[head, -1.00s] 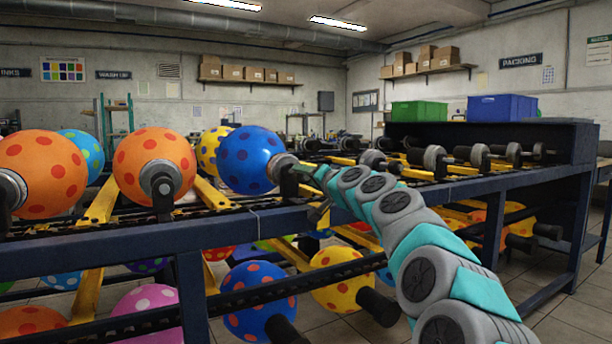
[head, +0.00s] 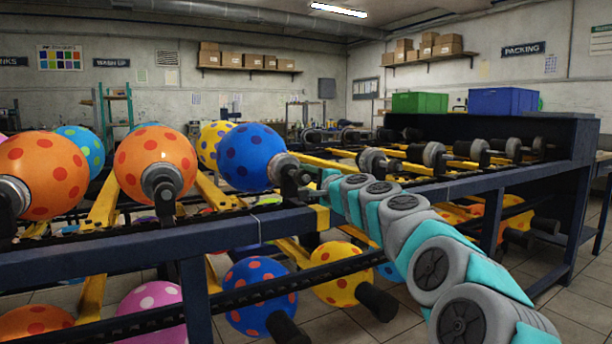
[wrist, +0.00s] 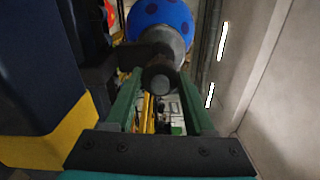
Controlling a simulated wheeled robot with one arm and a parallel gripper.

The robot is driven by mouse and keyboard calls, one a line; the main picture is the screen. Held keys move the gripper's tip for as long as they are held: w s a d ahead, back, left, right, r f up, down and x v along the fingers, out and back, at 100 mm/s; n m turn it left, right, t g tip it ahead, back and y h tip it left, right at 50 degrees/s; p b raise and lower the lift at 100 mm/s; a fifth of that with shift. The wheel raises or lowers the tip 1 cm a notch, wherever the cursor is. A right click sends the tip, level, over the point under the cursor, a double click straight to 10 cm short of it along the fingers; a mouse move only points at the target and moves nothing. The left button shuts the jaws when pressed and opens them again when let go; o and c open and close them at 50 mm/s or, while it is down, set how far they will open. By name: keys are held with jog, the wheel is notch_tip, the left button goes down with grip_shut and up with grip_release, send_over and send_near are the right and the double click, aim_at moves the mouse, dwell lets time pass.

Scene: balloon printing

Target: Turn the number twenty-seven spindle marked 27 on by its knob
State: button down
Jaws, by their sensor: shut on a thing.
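A blue balloon with dark blue spots (head: 248,157) sits on a spindle at the front rail of the rack. The spindle's dark knob end (head: 296,180) points toward my arm. In the wrist view the dark round knob (wrist: 158,77) lies between the two green fingers of my gripper (wrist: 160,86), which is shut on it. The blue balloon (wrist: 160,15) shows beyond. In the head view my gripper (head: 316,193) is small and mostly hidden at the knob. No number 27 is readable.
Orange spotted balloons (head: 155,160) sit on spindles to the left. Bare spindles (head: 430,153) line the rack to the right. A lower tier holds more balloons, with a blue one (head: 258,296) below. A navy rail (head: 130,242) runs along the front; a yellow-marked post (wrist: 50,145) is close in the wrist view.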

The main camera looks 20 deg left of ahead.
jog(key=shift+f+m, duration=0.1)
jog(key=shift+m, duration=0.5)
jog(key=shift+c, duration=1.3)
grip_release()
jog(key=shift+d, duration=0.15)
jog(key=b+v, duration=0.1)
jog(key=v, duration=0.5)
jog(key=shift+s+d, duration=0.2)
jog(key=shift+d, duration=0.05)
jog(key=shift+s+d, duration=0.3)
jog(key=shift+s, duration=0.05)
